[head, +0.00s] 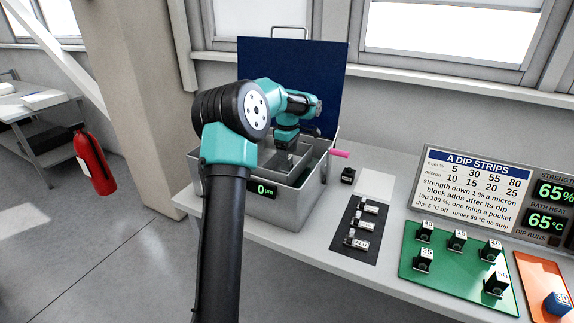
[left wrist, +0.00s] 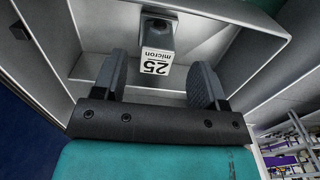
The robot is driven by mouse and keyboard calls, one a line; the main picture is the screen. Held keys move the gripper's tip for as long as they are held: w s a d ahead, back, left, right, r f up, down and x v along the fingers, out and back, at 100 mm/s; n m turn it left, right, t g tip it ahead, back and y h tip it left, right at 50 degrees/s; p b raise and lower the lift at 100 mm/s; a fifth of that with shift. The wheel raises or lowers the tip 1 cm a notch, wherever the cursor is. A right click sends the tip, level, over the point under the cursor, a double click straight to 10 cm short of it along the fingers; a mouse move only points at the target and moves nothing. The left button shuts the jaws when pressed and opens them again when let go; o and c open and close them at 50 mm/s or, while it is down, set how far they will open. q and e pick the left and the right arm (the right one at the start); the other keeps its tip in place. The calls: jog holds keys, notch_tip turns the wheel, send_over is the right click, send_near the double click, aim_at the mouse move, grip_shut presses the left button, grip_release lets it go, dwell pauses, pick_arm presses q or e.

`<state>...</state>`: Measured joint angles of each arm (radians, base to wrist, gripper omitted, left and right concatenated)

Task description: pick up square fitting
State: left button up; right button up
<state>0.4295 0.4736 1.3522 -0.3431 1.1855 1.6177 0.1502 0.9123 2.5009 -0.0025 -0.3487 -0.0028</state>
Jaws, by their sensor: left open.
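My left gripper (head: 287,146) reaches down into a grey open-topped tank (head: 277,208); its fingertips are hidden there in the head view. In the left wrist view the left gripper (left wrist: 160,82) is open and empty. A small grey block (left wrist: 158,30) with a dark round hole and a white "25 micron" label stands in a metal compartment (left wrist: 90,22). It is just beyond the fingertips, roughly centred between them, with no visible contact. I cannot tell for certain whether this block is the square fitting. My right gripper is not in view.
A blue lid (head: 330,75) stands up behind the tank, and a pink handle (head: 340,153) sticks out at right. A black mat (head: 345,250) with labelled metal pieces, a green board (head: 455,275) with several black blocks, and a sign (head: 472,185) are to the right.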

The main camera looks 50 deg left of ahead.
pick_arm(q)
jog(key=shift+w+a+f, duration=0.1)
jog(key=shift+f, duration=1.2)
jog(key=shift+a+f, duration=0.1)
jog(key=shift+f, duration=1.15)
jog(key=shift+c, duration=0.5)
jog(key=c, duration=1.1)
jog(key=shift+r, duration=0.1)
notch_tip(320, 180, up, 10)
jog(key=shift+f, duration=0.1)
